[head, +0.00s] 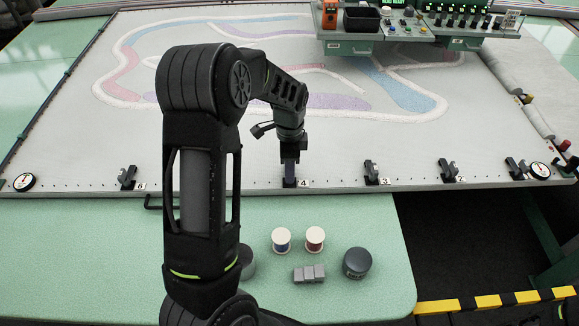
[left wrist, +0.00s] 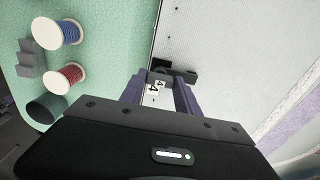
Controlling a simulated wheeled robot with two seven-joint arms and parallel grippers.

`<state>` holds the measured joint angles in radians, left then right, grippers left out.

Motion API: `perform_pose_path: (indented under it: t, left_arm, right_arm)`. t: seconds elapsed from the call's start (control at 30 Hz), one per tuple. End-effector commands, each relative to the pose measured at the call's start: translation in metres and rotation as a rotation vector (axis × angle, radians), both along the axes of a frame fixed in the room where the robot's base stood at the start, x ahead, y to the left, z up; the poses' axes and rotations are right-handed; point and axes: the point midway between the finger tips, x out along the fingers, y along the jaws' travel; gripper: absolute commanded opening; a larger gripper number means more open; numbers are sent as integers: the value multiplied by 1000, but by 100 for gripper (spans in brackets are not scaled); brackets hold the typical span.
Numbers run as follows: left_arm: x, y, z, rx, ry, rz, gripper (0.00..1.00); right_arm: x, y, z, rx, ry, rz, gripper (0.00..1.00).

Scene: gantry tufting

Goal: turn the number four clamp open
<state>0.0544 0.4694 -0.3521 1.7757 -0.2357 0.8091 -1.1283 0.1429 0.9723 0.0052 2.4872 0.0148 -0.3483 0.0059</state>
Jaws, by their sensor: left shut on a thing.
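The number four clamp (head: 289,184) is a dark clamp on the near edge of the pale tufting cloth, beside a white label (head: 303,183) reading 4. My left gripper (head: 290,164) reaches down onto it from above and hides most of it. In the left wrist view, my left gripper's purple-grey fingers (left wrist: 164,80) stand on either side of the clamp's label 4, and the black clamp body (left wrist: 182,74) shows just past the fingertips. The gripper is shut on part of the clamp; the exact grip spot is mostly hidden. My right gripper is not in view.
Clamps number three (head: 371,173), two (head: 447,171) and six (head: 127,178) line the same edge. On the green table lie a blue spool (head: 281,240), a red spool (head: 314,239), grey blocks (head: 309,273) and a dark round tin (head: 357,263). A control console (head: 400,48) hangs at the back.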

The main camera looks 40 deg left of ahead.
Motion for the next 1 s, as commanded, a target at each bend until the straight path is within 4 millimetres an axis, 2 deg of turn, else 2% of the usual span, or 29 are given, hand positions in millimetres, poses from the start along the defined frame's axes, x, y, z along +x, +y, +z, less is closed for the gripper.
perform_pose_path:
  t: [0.47, 1.0]
  left_arm:
    - [1, 0, 0, 0, -2, 102, 0]
    - [1, 0, -1, 1, -2, 545, 0]
  right_arm:
    - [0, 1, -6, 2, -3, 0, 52]
    - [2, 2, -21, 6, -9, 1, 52]
